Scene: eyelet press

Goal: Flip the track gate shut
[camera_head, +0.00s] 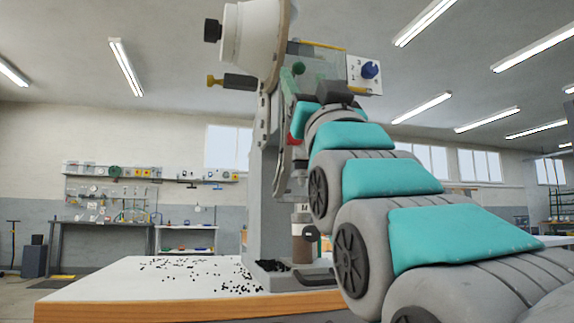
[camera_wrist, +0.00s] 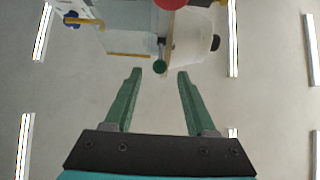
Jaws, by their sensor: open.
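The eyelet press (camera_head: 258,170) stands on a white-topped table, with a white drum (camera_head: 248,40) at its top. A small green knob (camera_wrist: 159,66) on a short dark stem shows in the wrist view, and also in the head view (camera_head: 298,68); it may belong to the track gate, but the gate itself is not clear. My gripper (camera_wrist: 160,73) is open, its two green fingers apart. In the wrist view the knob lies between the fingertips, near their level; I cannot tell the depth or any contact. My arm hides part of the press in the head view.
A clear panel with a yellow edge (camera_head: 322,57) and a plate with a blue dial (camera_head: 370,70) are close to my gripper. A red ball (camera_wrist: 170,3) shows at the wrist view's top edge. Black bits (camera_head: 196,268) lie scattered on the table (camera_head: 110,290).

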